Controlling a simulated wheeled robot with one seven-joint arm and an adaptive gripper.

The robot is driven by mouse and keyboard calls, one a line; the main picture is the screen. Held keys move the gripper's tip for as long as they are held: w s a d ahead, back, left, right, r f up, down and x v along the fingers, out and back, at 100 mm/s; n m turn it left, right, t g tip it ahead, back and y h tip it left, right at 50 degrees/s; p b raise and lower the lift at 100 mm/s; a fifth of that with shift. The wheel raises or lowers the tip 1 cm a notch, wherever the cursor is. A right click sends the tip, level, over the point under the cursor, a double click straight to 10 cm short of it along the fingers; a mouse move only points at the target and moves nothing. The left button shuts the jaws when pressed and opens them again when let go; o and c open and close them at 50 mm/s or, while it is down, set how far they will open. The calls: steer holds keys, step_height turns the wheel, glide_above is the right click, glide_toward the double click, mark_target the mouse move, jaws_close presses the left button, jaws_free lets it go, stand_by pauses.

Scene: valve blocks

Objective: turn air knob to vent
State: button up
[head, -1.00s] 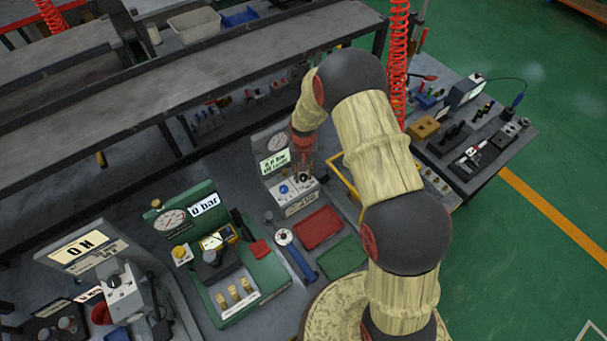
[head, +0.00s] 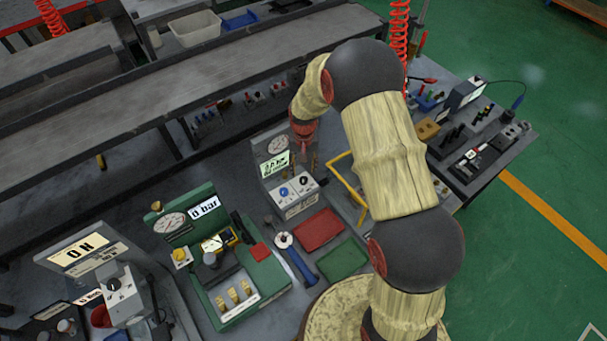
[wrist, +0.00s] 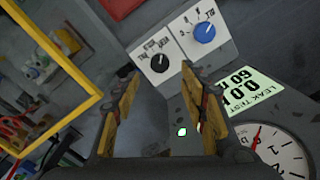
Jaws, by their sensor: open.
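The grey test unit has a dial gauge, a lit green display (head: 275,164) and a front panel with two knobs. The black knob (head: 304,181) sits right of the blue knob (head: 284,191) in the head view. In the wrist view the black knob (wrist: 159,63) and blue knob (wrist: 204,32) are on white plates with small lettering, too blurred to read surely. My gripper (head: 308,158) is above and behind the panel. In the wrist view my gripper (wrist: 165,97) has its fingers wide apart, with nothing between them and the black knob clear of them.
A yellow frame (head: 347,188) stands close to the right of the unit. A red tray (head: 319,230) and a green tray (head: 342,260) lie in front. A green pressure bench (head: 215,260) is to the left. The shelf (head: 200,85) runs behind.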

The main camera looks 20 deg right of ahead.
mark_target(304, 180)
steer(key=shift+r, duration=2.75)
steer(key=shift+s, duration=0.1)
